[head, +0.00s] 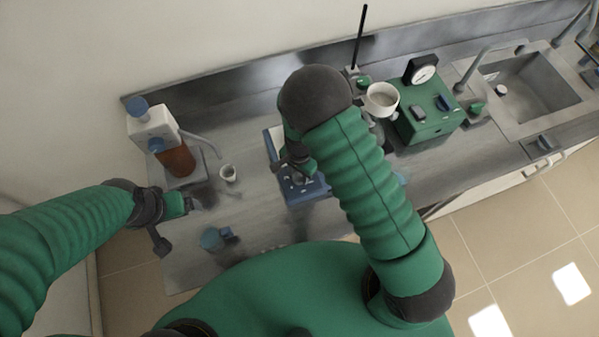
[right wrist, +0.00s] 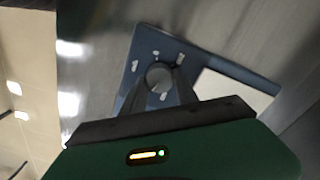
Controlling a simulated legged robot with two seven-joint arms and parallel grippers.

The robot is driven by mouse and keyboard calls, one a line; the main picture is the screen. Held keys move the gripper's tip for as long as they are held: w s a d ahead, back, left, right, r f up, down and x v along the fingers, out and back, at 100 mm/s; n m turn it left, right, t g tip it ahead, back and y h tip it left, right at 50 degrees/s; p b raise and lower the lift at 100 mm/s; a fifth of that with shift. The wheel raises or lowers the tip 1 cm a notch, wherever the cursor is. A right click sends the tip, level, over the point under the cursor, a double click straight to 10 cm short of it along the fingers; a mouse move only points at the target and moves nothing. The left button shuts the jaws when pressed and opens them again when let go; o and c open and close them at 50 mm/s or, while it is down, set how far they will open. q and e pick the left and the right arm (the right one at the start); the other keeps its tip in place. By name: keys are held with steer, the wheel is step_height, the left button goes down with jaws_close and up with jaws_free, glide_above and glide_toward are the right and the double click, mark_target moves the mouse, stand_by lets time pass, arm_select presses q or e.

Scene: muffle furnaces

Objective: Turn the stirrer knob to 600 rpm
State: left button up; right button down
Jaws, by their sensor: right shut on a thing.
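The stirrer is a blue unit with a pale top plate (right wrist: 233,97), standing on the steel bench. Its blue front panel (head: 306,191) shows below my right gripper in the head view. In the right wrist view the round grey knob (right wrist: 159,75) sits on the blue panel, with light marks around it. My right gripper (right wrist: 161,84) is shut on the knob, one finger on each side. The setting cannot be read. In the head view my right arm hides much of the stirrer. My left gripper (head: 188,203) is over the bench's left part, away from the stirrer; its jaw opening is unclear.
A dispenser with a brown bottle (head: 176,160) stands at the back left, a small white cup (head: 228,174) beside it. A blue-capped item (head: 212,238) is near the front. A green box with a dial gauge (head: 428,116) and a sink (head: 530,90) are to the right.

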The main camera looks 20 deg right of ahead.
steer(key=shift+s+a+f, duration=0.1)
steer(key=shift+s+f, duration=0.05)
steer(key=shift+s, duration=0.1)
steer(key=c, duration=1.2)
jaws_free()
steer(key=shift+o, duration=1.3)
steer(key=shift+w+a, duration=0.1)
steer(key=shift+w, duration=0.05)
steer(key=shift+r, duration=0.2)
